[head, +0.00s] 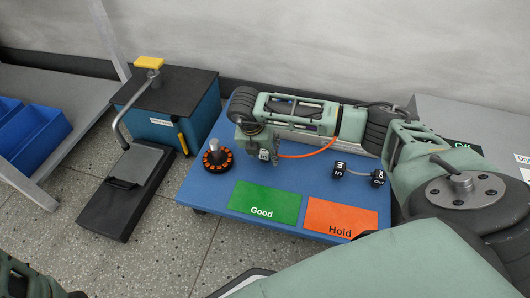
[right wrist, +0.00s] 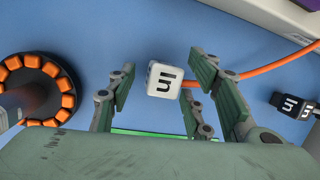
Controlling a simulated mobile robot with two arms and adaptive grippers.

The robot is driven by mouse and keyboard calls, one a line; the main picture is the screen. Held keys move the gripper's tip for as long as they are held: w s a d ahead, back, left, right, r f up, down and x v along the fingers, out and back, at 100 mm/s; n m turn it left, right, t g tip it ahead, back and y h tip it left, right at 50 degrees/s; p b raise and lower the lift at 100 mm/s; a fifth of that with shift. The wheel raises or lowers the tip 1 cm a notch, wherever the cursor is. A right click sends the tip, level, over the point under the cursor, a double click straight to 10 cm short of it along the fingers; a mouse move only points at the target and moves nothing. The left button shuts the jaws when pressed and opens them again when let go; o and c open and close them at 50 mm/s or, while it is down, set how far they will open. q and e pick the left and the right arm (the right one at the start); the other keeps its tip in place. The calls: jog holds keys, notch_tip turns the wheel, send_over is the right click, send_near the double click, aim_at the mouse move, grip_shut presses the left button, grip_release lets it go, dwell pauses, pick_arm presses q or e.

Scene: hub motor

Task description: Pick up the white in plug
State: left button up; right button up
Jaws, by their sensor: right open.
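The white in plug (right wrist: 163,80) is a small white block with a black "In" label, on an orange cable. It also shows in the head view (head: 264,155), near the middle of the blue table. My right gripper (right wrist: 165,88) is open, with its fingers on either side of the plug and gaps between them and it. In the head view my right gripper (head: 261,143) points down at the plug, partly hiding it. My left gripper is not seen.
A hub motor with orange coils (head: 217,158) stands left of the plug. A black in plug (head: 339,169) and a black out plug (head: 377,178) lie to the right. Green Good (head: 264,201) and orange Hold (head: 340,216) areas are in front on the blue table (head: 203,190).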

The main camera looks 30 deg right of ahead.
grip_shut()
dwell(0.5)
